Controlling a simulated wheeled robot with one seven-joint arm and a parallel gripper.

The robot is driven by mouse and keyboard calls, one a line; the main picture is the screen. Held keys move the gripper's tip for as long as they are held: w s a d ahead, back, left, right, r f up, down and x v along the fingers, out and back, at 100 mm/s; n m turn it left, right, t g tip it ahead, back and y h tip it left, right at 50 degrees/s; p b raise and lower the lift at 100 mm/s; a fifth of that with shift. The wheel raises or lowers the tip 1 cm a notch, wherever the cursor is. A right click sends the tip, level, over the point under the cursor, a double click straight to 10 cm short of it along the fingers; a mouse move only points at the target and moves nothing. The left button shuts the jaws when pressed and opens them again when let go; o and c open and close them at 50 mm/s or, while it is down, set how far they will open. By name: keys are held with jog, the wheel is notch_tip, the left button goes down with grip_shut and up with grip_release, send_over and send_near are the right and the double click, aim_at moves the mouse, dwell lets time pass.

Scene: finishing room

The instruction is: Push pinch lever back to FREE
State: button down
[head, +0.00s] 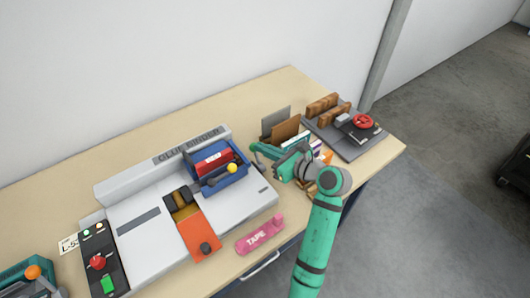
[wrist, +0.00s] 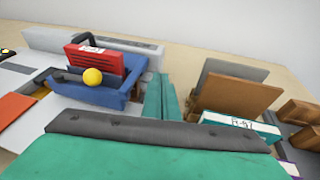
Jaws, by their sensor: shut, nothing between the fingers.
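The pinch lever is a dark bar with a yellow ball knob (head: 232,168) at the front of a blue carriage (head: 208,188) on the glue binder (head: 130,220). In the wrist view the yellow knob (wrist: 93,77) stands in front of a red block (wrist: 92,58) with a white label, held in the blue carriage (wrist: 128,98). My gripper (head: 254,150) is just right of the carriage, and its teal fingers are together and empty. In the wrist view my gripper (wrist: 159,95) is right of the knob, with a gap between. I cannot read a FREE mark.
A pink TAPE dispenser (head: 260,234) lies at the front. Brown and grey boards (wrist: 236,92) and a teal-edged book (wrist: 242,124) stand to the right. A grey base with a red handwheel (head: 363,121) is far right.

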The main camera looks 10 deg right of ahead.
jog(key=shift+w+a, duration=0.3)
dwell(0.5)
jog(key=shift+r, duration=0.1)
jog(key=shift+s+d+r, duration=0.15)
jog(key=shift+d+r, duration=0.05)
jog(key=s+d+r, duration=0.6)
jog(key=s+r, duration=0.1)
jog(key=s, duration=0.2)
jog(key=shift+d+r, duration=0.4)
jog(key=shift+w, duration=0.1)
